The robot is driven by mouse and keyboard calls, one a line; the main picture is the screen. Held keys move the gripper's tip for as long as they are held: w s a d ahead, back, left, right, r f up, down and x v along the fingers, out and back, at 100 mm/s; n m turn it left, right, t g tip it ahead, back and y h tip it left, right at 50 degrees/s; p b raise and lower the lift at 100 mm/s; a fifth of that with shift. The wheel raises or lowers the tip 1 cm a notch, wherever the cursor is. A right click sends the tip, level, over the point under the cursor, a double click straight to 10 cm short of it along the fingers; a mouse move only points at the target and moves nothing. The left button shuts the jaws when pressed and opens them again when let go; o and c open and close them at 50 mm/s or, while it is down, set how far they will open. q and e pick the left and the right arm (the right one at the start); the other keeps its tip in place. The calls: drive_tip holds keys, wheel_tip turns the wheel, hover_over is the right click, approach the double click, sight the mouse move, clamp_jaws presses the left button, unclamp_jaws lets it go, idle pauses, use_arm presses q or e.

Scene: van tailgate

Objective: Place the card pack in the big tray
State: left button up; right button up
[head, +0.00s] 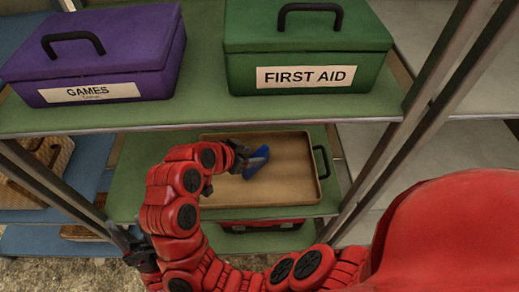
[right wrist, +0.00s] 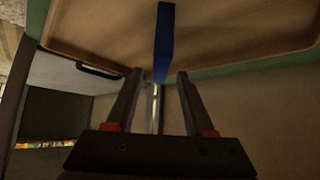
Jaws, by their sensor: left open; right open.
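The blue card pack (head: 257,161) is at the tan big tray (head: 290,180) on the middle shelf, over the tray's floor left of centre. In the right wrist view the card pack (right wrist: 165,40) shows narrow edge on, in line with the gap between the fingers and apparently just beyond their tips. My right gripper (head: 243,153) is open beside the pack; its fingers (right wrist: 158,75) are apart with the pack clear of both. Whether the pack rests fully on the tray floor is hard to tell. My left gripper (head: 130,245) is open and empty, low at the left near the shelf post.
A purple GAMES box (head: 100,60) and a green FIRST AID box (head: 305,50) stand on the shelf above. The tray's right half is bare. A metal post (head: 410,125) rises at the right. A red case (head: 262,226) sits below the tray.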

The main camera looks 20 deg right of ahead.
drive_tip(key=p+v, duration=0.1)
drive_tip(key=v, duration=0.4)
drive_tip(key=shift+s+a+r, duration=0.15)
drive_tip(key=shift+a+r, duration=0.1)
